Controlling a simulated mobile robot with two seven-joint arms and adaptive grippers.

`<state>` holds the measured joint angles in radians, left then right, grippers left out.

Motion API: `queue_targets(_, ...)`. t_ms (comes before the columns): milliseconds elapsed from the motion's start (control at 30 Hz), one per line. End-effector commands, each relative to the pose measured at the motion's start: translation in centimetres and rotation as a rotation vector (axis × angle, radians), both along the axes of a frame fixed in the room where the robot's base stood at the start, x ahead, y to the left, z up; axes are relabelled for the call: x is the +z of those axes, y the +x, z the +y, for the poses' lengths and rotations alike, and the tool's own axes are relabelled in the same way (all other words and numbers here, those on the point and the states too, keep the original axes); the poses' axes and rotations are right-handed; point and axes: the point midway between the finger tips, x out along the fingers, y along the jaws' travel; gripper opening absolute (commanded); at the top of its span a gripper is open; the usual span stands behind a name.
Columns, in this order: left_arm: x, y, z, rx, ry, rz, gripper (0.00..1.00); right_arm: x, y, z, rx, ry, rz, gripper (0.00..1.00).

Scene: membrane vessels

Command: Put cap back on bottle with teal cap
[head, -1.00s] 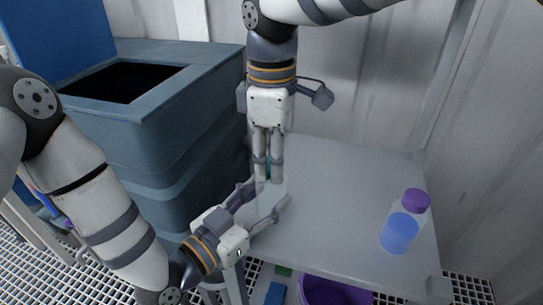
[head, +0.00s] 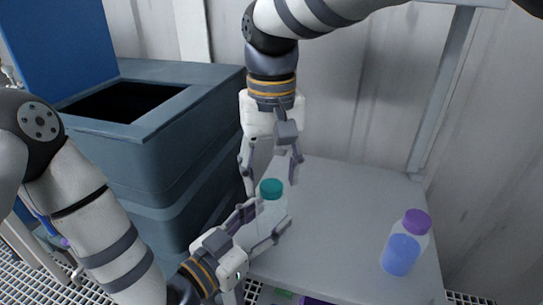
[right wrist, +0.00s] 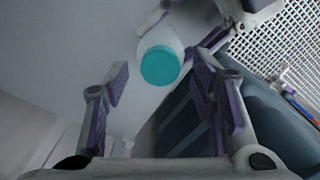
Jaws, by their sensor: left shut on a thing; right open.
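The clear bottle (head: 272,213) stands upright near the left edge of the grey table, with the teal cap (head: 271,187) on its top. My left gripper (head: 268,222) is shut on the bottle's body from the front left. My right gripper (head: 270,172) is above the cap, pointing down, with its fingers spread and empty. In the right wrist view the teal cap (right wrist: 160,66) shows from above, beyond the open fingers and apart from them. Whether the cap is fully seated cannot be told.
A bottle with a purple cap and blue liquid (head: 405,243) stands at the right of the table (head: 345,215). A large blue-grey bin (head: 150,150) with an open top is left of the table. The middle of the table is clear.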

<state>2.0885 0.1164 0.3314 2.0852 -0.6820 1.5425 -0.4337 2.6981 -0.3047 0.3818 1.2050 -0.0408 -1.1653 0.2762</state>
Motion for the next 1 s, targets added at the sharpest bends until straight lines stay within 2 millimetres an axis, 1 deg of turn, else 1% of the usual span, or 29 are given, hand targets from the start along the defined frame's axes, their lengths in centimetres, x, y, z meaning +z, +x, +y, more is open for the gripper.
queue_targets(33, 0.0, 0.0, 0.0, 0.000, 0.001, 0.001, 0.00, 0.9, 0.1, 0.0, 0.000, 0.002, -0.005, 0.51)
queue_targets(100, 0.0, 0.0, 0.0, 0.000, 0.001, 0.001, 0.00, 1.8, 0.1, 0.0, 0.000, 0.001, -0.004, 0.51)
queue_targets(200, 0.0, 0.0, 0.0, 0.000, 0.001, 0.001, 0.00, 2.8, 0.0, 0.0, 0.001, 0.000, -0.002, 0.51)
queue_targets(467, 0.0, 0.0, 0.0, 0.000, 0.001, 0.001, 0.00, 3.1, 0.0, 0.0, 0.001, 0.000, -0.001, 0.51)
queue_targets(500, 0.0, 0.0, 0.0, 0.000, 0.001, 0.001, 0.00, 3.1, 0.0, 0.0, 0.003, 0.001, 0.000, 0.48)
queue_targets(567, 0.0, 0.0, 0.0, 0.000, 0.001, 0.001, 0.00, 3.1, -0.2, 0.2, 0.049, 0.003, 0.008, 0.48)
queue_targets(667, 0.0, 0.0, 0.0, 0.000, 0.001, 0.001, 0.00, 3.5, -0.7, 0.6, 0.318, 0.007, 0.033, 0.48)
queue_targets(700, 0.0, 0.0, 0.0, 0.000, 0.001, 0.001, 0.00, 3.9, -0.9, 0.6, 0.460, 0.011, 0.036, 0.48)
queue_targets(800, 0.0, 0.0, 0.0, 0.000, 0.001, 0.001, 0.00, 5.1, -0.7, 0.5, 0.765, 0.014, 0.027, 0.48)
queue_targets(900, 0.0, 0.0, 0.0, 0.000, 0.001, 0.001, 0.00, 6.2, -0.2, 0.2, 0.959, 0.010, 0.008, 0.48)
queue_targets(1000, 0.0, 0.0, 0.0, 0.000, 0.001, 0.001, 0.00, 6.6, 0.0, 0.0, 1.033, 0.003, -0.002, 0.48)
